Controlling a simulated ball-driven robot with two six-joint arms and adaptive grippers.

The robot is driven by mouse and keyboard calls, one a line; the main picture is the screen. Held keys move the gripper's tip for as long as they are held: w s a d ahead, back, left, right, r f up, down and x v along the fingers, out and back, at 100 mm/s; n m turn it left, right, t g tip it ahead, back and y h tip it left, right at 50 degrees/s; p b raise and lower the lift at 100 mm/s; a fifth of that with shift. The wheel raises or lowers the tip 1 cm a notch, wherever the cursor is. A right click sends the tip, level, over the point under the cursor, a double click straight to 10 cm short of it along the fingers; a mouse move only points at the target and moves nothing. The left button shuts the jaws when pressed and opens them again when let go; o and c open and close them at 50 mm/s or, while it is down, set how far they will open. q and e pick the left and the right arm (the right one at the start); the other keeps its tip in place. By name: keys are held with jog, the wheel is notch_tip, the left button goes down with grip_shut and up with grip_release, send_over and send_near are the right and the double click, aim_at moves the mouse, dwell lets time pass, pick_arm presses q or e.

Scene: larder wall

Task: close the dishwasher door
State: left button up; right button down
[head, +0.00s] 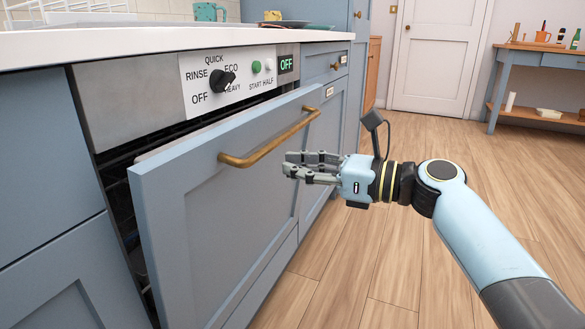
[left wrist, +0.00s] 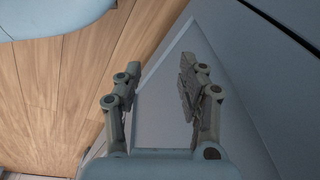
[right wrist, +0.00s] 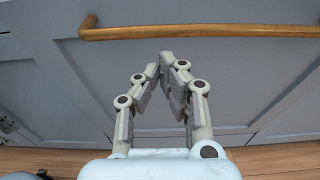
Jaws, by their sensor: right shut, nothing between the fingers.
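The dishwasher door (head: 210,200) is a blue panel standing partly open, tilted out at the top with a dark gap behind it. Its brass bar handle (head: 270,140) runs along the upper front. It also shows in the right wrist view (right wrist: 200,32). My right gripper (head: 288,165) is shut and empty in front of the door, just below and right of the handle; contact with the door is not clear. Its closed fingertips (right wrist: 170,58) point at the panel below the bar. My left gripper (left wrist: 160,72) is open and empty near blue panels, outside the head view.
The control panel (head: 225,82) with a black knob and an OFF display (head: 287,64) sits above the door, under the white countertop (head: 150,40). Wooden floor (head: 390,260) is clear at the right. A blue side table (head: 540,57) stands at the far right.

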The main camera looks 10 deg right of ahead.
pick_arm(q)
jog(key=shift+w+r, duration=0.15)
jog(key=shift+r, duration=0.05)
pick_arm(e)
jog(key=shift+w+a+r, duration=0.3)
jog(key=shift+a+r, duration=0.15)
jog(key=shift+r, duration=0.05)
